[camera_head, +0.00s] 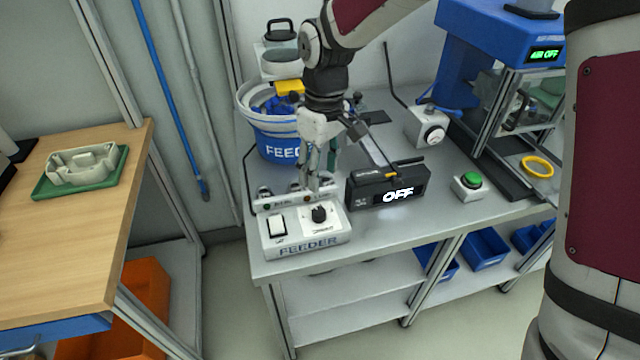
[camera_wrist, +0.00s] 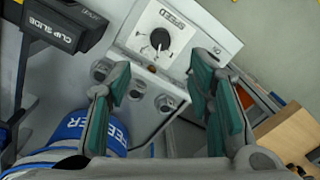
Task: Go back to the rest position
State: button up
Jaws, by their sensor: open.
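My gripper (camera_head: 320,180) hangs pointing down just above and behind the feeder control box (camera_head: 305,242). Its fingers are apart with nothing between them, and they also show in the wrist view (camera_wrist: 165,100). The box has a black speed knob (camera_head: 319,213) and a white rocker switch (camera_head: 277,226). In the wrist view the speed knob (camera_wrist: 160,40) lies beyond the fingertips. I cannot tell whether a fingertip touches the box.
A blue and white feeder bowl (camera_head: 280,151) stands behind my gripper. A black display reading OFF (camera_head: 388,186) is close on its right. A green button box (camera_head: 470,186) and a blue press (camera_head: 500,30) stand farther right. A wooden table (camera_head: 70,230) is at left.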

jog(key=shift+r, duration=0.45)
jog(key=s+d+r+m+t+h, duration=0.15)
jog(key=s+d+r+m, duration=0.25)
jog(key=s+d+r, duration=0.55)
jog(key=s+d+r+m+t, duration=0.3)
jog(key=s+d+m, duration=0.3)
jog(key=s+d, duration=0.4)
jog(key=s+r+y, duration=0.1)
jog(key=s, duration=0.3)
jog(key=shift+d+r+t, duration=0.15)
jog(key=shift+t, duration=0.2)
